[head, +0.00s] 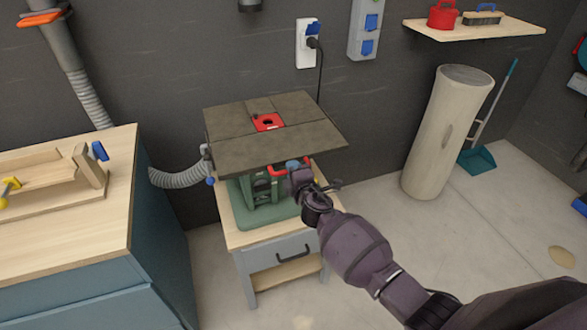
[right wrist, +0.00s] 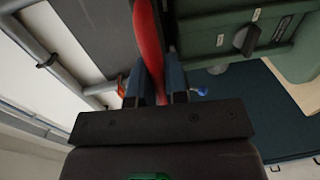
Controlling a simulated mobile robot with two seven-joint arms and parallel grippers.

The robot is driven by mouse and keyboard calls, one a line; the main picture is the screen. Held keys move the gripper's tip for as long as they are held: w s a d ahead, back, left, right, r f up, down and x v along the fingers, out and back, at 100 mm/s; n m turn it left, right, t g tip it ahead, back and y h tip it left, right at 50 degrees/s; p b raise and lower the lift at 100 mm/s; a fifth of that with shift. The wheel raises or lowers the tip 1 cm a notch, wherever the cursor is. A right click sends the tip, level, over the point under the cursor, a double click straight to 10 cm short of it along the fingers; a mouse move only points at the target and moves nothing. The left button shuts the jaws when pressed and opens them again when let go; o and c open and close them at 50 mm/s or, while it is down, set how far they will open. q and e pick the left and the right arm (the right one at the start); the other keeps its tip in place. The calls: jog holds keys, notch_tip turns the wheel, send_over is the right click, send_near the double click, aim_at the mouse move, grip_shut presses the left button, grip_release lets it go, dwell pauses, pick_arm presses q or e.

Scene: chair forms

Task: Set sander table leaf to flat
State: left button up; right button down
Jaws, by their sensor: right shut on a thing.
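The sander table (head: 240,150) has a dark grey-brown top with a red insert (head: 268,122) and stands on a green machine body (head: 262,192). Its front leaf (head: 280,146) reaches toward me; I cannot tell its exact tilt. A red handle (head: 277,171) shows under the front edge. My right gripper (head: 294,170) is there, shut on the red handle, which runs between the two fingers in the right wrist view (right wrist: 150,45). The fingertips partly hide the handle in the head view. My left gripper is not in view.
A wooden stand with a drawer (head: 278,255) carries the machine. A grey hose (head: 180,178) joins it at the left. A blue workbench (head: 70,240) stands close on the left. A beige cylinder (head: 445,130) and a teal dustpan (head: 477,161) stand at the right. The floor in between is mostly clear.

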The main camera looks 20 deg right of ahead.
jog(key=shift+w+r+p, duration=0.15)
jog(key=shift+r+p, duration=0.15)
jog(key=shift+r, duration=0.4)
jog(key=c, duration=1.1)
grip_release()
jog(key=shift+f, duration=0.2)
jog(key=s, duration=0.7)
jog(key=s+r+p, duration=0.1)
jog(key=s, duration=0.3)
jog(key=shift+d, duration=0.2)
